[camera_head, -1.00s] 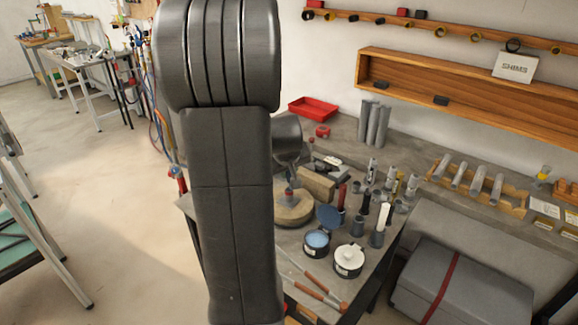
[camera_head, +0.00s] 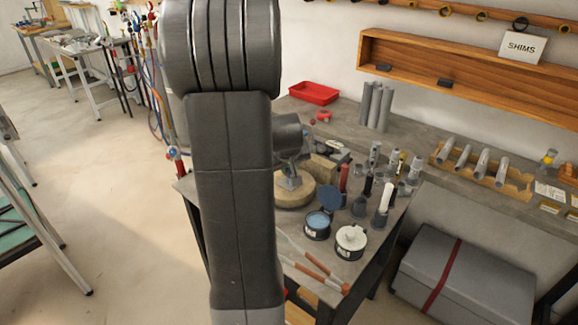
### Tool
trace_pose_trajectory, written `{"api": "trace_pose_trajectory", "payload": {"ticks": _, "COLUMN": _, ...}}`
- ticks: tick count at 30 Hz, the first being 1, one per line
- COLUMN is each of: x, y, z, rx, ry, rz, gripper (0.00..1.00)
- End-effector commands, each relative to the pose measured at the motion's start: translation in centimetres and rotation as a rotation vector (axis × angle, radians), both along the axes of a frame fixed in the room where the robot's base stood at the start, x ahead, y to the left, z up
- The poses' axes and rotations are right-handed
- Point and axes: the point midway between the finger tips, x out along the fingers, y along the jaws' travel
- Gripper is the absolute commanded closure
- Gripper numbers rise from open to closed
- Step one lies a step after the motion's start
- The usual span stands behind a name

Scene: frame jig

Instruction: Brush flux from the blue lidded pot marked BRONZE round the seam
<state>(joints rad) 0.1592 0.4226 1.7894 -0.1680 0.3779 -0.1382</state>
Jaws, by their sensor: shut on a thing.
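A dark pot with a blue rim and pale blue contents (camera_head: 318,222) stands on the bench. A blue round lid (camera_head: 332,198) is tilted up behind it, so this pot looks open. Beside it stands a dark pot with a white top (camera_head: 351,238). Both have pale labels too small to read. A grey metal piece (camera_head: 290,180) stands on a round wooden disc (camera_head: 296,193), partly hidden by my arm; I cannot make out a seam. My gripper is hidden behind my arm, and I see no flux brush.
Orange-handled tools (camera_head: 322,272) lie at the bench's front. Upright grey holders, a red stick (camera_head: 343,180) and a white stick (camera_head: 385,198) crowd the right. A red tray (camera_head: 314,93) and grey tubes (camera_head: 374,105) stand behind. A grey case (camera_head: 465,280) is at lower right.

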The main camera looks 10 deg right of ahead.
Motion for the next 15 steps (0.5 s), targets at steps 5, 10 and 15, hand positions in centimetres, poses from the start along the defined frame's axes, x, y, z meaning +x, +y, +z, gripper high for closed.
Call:
{"api": "trace_pose_trajectory", "payload": {"ticks": 5, "x": 0.00, "y": 0.00, "z": 0.00, "rx": 0.000, "ry": 0.000, "rz": 0.000, "gripper": 1.00}}
{"api": "trace_pose_trajectory", "payload": {"ticks": 10, "x": 0.00, "y": 0.00, "z": -0.16, "rx": 0.000, "ry": 0.000, "rz": 0.000, "gripper": 1.00}}
{"api": "trace_pose_trajectory", "payload": {"ticks": 15, "x": 0.00, "y": 0.00, "z": -0.43, "rx": 0.000, "ry": 0.000, "rz": 0.000, "gripper": 1.00}}
